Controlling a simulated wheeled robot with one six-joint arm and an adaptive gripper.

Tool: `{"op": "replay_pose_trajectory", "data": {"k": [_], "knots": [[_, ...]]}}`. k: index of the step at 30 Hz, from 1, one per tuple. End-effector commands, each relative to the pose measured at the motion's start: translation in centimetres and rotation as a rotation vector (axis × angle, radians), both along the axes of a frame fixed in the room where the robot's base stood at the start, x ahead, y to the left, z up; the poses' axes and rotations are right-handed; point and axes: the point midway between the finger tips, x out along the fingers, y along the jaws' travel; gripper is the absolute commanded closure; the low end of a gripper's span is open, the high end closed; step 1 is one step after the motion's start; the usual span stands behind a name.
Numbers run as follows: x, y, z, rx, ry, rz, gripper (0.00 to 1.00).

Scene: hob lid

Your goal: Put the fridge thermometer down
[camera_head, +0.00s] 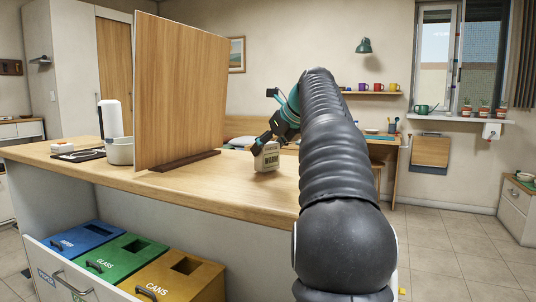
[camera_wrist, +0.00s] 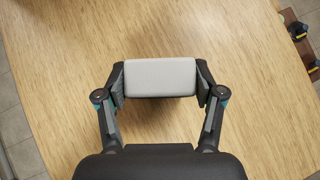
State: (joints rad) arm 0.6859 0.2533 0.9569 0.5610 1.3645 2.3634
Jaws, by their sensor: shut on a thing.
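The fridge thermometer (camera_head: 267,158) is a small pale block with a dark-lettered face, at the wooden counter (camera_head: 120,175) right of the upright board. In the wrist view its plain grey-white top (camera_wrist: 160,77) shows between the fingers. My gripper (camera_head: 262,141) is shut on it from both sides, with one finger pad against each end; the wrist view shows my gripper (camera_wrist: 160,82) from above. The thermometer's underside is close to the counter top; I cannot tell whether it touches.
A tall wooden board (camera_head: 180,90) stands in a dark foot on the counter, left of the thermometer. Below, an open drawer holds blue, green and yellow bins (camera_head: 175,280). The counter around the thermometer is clear.

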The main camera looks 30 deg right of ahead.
Motion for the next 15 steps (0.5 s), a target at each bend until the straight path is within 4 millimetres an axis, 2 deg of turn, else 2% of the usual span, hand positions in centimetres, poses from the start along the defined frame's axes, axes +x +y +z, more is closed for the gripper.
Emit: {"op": "replay_pose_trajectory", "data": {"k": [12, 13, 15], "knots": [[-0.03, 0.00, -0.45, -0.001, -0.001, 0.000, 0.73], [-0.03, 0.00, -0.47, -0.001, -0.001, 0.000, 0.30], [-0.02, -0.01, -0.42, -0.001, -0.001, 0.000, 0.12]]}}
